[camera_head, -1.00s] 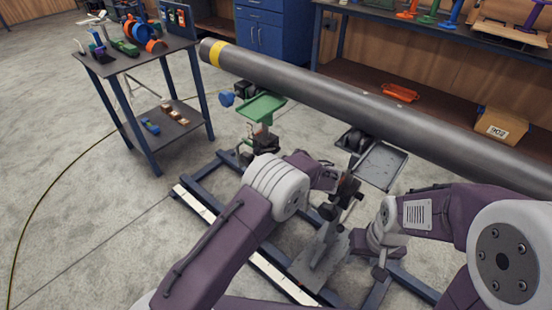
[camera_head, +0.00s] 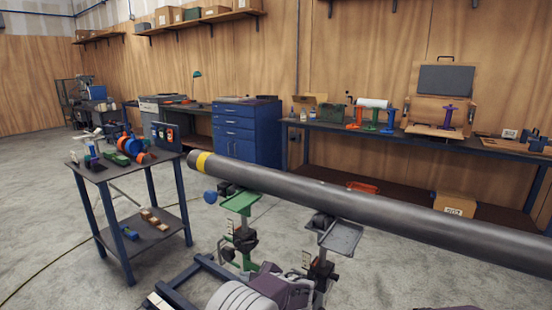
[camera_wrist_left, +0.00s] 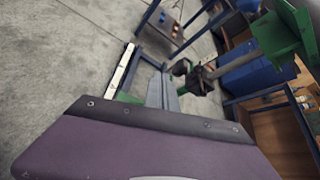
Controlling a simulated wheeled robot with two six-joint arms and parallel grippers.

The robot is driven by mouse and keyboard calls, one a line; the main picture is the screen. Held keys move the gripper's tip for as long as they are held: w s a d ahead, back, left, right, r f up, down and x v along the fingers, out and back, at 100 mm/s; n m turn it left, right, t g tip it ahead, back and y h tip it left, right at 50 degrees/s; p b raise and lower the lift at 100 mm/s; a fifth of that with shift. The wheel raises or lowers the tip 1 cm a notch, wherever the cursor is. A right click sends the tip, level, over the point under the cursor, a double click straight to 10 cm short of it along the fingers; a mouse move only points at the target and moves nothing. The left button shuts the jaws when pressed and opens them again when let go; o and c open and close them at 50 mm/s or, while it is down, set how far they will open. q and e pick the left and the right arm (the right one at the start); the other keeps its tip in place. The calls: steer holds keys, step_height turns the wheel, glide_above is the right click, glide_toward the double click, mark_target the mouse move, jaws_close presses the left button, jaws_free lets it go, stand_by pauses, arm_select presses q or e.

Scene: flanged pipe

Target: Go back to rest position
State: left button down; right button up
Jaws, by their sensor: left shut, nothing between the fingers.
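My left gripper (camera_head: 308,290) is low in the head view, at the end of my purple and white arm, near the post of the grey-tray stand (camera_head: 335,238). It is shut with nothing in it; its fingers are hard to make out. In the left wrist view a purple link of mine fills the lower part, and no fingers show.
A long grey pipe (camera_head: 350,200) with a yellow band rests across the green-tray stand (camera_head: 240,203) and the grey-tray stand. A small tool table (camera_head: 112,172) stands at left. A blue cabinet (camera_head: 245,130) and a workbench (camera_head: 345,128) line the back.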

arm_select(q)
steer(key=a+r+n+g, duration=0.25)
steer(key=a+r, duration=0.35)
steer(key=a, duration=0.3)
steer(key=s+a+n+g+h, duration=0.1)
steer(key=s+a+n+g, duration=0.3)
steer(key=s+a, duration=0.5)
steer(key=s+d+f+n+g+h, duration=0.15)
steer(key=s+n, duration=0.25)
steer(key=s, duration=0.4)
steer(key=s+d+f+n+h, duration=0.2)
steer(key=s+f+n+h, duration=0.15)
steer(key=s, duration=0.45)
steer(key=s+d+f+n+h, duration=0.3)
steer(key=s+d+f+n, duration=0.15)
steer(key=d+n, duration=0.3)
step_height(320, 180, up, 22)
steer(key=a+p, duration=0.1)
steer(key=p, duration=2)
steer(key=shift+s, duration=0.3)
arm_select(e)
step_height(320, 180, up, 21)
steer(key=w, duration=0.1)
steer(key=shift+w, duration=0.15)
arm_select(q)
steer(key=shift+a+f, duration=0.1)
